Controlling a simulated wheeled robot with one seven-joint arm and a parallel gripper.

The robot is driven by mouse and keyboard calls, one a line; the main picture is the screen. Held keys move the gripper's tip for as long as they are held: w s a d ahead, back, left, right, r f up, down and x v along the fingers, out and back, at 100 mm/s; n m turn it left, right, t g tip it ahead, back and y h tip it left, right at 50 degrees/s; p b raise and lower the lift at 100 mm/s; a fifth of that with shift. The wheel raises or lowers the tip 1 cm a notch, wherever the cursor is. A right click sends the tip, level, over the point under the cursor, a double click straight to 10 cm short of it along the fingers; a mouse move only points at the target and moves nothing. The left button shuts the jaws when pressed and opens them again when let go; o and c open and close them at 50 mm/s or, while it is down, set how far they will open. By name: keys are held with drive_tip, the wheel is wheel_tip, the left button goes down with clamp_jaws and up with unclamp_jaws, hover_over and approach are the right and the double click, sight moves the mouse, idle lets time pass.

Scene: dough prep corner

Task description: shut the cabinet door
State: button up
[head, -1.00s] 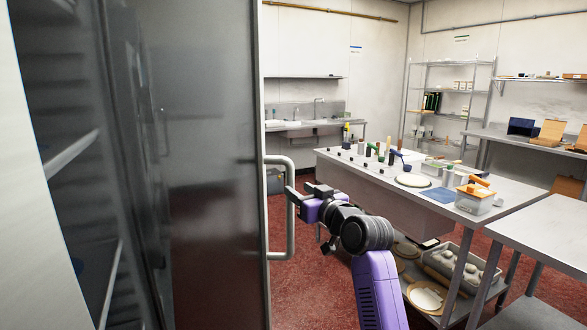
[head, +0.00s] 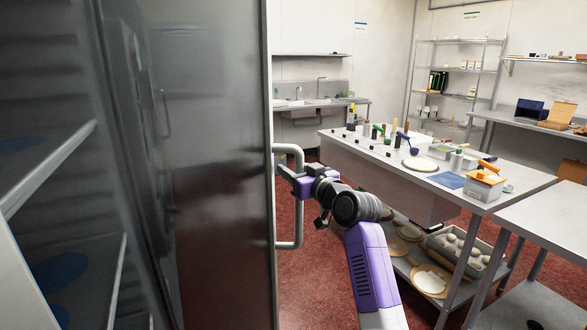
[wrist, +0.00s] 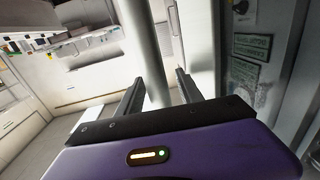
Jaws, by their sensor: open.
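The cabinet door (head: 205,160) is a tall dark metal panel standing open at the left of the head view. Its pale vertical bar handle (head: 297,225) is near the door's right edge. My gripper (head: 284,173) is at the upper part of this handle. In the wrist view my gripper (wrist: 160,78) has its two dark fingers apart, with the handle bar (wrist: 151,45) running between them. The jaws are around the bar and not closed on it. I cannot tell whether either finger touches it. The cabinet's shelves (head: 50,170) show left of the door.
A steel worktable (head: 350,160) with tools and tubs stands right of my arm, with trays on its lower shelf. Another metal table (head: 550,235) is at the right front. Red floor (head: 310,285) is open between the door and the worktable.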

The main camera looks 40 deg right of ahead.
drive_tip(key=shift+c, duration=0.4)
clamp_jaws()
idle(1.1)
